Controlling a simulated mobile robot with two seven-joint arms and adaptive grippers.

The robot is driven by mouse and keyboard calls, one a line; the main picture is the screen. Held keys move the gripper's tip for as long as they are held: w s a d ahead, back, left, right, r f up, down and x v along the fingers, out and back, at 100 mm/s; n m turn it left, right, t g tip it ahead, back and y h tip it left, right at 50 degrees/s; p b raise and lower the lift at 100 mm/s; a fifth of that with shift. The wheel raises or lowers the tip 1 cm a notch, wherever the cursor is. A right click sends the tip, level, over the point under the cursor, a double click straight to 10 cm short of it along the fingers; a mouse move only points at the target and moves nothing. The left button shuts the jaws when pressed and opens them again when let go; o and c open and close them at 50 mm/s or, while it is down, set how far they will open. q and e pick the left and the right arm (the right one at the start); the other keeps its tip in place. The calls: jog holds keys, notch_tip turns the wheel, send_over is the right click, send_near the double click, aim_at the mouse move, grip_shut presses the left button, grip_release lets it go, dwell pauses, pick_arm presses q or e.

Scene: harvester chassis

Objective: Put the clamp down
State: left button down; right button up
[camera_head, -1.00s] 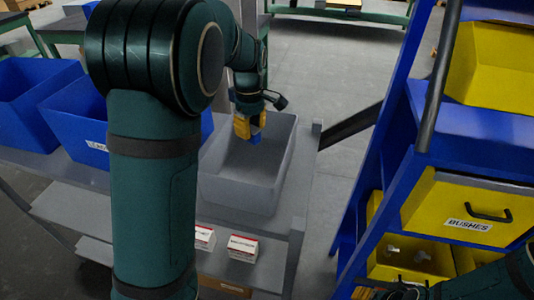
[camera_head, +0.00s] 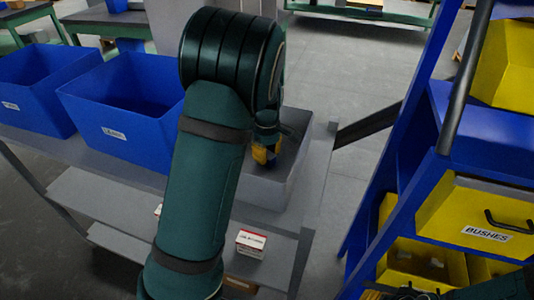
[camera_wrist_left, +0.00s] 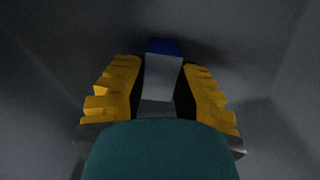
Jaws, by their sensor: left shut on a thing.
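My left gripper (camera_head: 264,156) reaches down into the grey bin (camera_head: 262,191) on the grey cart. In the left wrist view my left gripper (camera_wrist_left: 163,85) is shut on the clamp (camera_wrist_left: 161,72), a grey piece with a blue end between the yellow fingers. Dark grey bin walls surround it in that view. I cannot tell whether the clamp touches the bin floor. In the head view the clamp is mostly hidden by my fingers. My right arm shows at the lower right corner, and its gripper (camera_head: 405,291) is only partly in view and dark.
Blue bins (camera_head: 125,110) stand left of the grey bin on the cart (camera_head: 315,190). A small red and white box (camera_head: 250,243) sits on the shelf below. At right, a blue rack (camera_head: 400,170) holds yellow bins (camera_head: 485,215). Open floor lies between cart and rack.

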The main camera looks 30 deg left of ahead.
pick_arm(q)
jog(key=shift+s, duration=0.1)
jog(key=c, duration=0.8)
grip_release()
jog(key=shift+f, duration=0.1)
jog(key=shift+c, duration=0.2)
notch_tip(320, 180, up, 12)
jog(key=p, duration=0.1)
jog(key=shift+r, duration=0.2)
